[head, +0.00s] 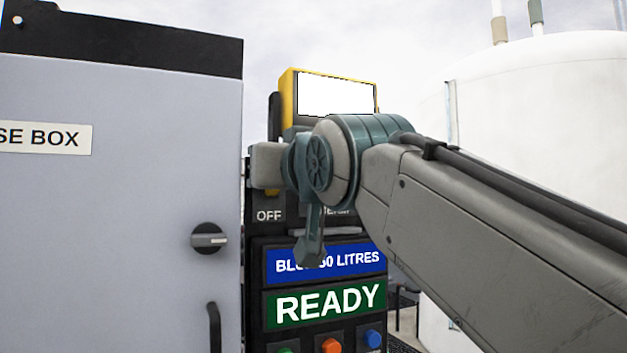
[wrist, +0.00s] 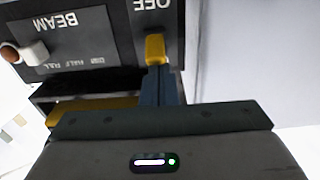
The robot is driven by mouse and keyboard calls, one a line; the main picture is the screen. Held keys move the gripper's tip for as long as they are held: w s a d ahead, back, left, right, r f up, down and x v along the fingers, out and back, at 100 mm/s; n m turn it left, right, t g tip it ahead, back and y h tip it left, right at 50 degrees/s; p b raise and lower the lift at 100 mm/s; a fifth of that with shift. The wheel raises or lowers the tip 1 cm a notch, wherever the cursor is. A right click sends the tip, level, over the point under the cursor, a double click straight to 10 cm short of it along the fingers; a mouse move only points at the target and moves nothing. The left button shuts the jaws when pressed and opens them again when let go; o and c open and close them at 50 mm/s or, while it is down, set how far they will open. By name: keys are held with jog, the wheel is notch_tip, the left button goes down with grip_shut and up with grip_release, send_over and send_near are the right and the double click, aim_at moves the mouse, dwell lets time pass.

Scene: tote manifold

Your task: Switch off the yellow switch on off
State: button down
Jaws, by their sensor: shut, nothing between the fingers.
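The yellow switch (wrist: 155,48) shows in the wrist view as a small yellow lever on a dark panel, beside the upside-down OFF label. In the head view only a small yellow bit of it (head: 271,191) shows, just above the OFF label (head: 269,215); the rest is hidden behind my wrist. My gripper (wrist: 158,80) is shut and empty. Its dark blue fingers point at the lever, with their tips right at its near end. I cannot tell whether they touch it. In the head view the fingers are hidden.
A BEAM knob (wrist: 34,52) sits on the same panel. A grey box (head: 120,180) with a rotary knob (head: 209,239) and handle stands close on the left. A READY display (head: 325,303) and coloured buttons (head: 331,346) are below. A yellow-framed screen (head: 336,93) is above.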

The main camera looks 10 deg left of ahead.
jog(key=f+t+b, duration=0.1)
jog(key=b, duration=0.4)
jog(key=f+t+y+b, duration=0.1)
jog(key=f+b, duration=0.1)
jog(key=b, duration=0.2)
jog(key=shift+s+d+t+b, duration=0.2)
jog(key=shift+s+t+b, duration=0.15)
jog(key=shift+t+b, duration=0.05)
jog(key=b, duration=0.9)
send_near(280, 192)
notch_tip(280, 192, down, 4)
jog(key=s, duration=0.2)
jog(key=shift+w+f+y, duration=0.1)
jog(key=shift+f+y, duration=0.1)
jog(key=shift+y, duration=0.1)
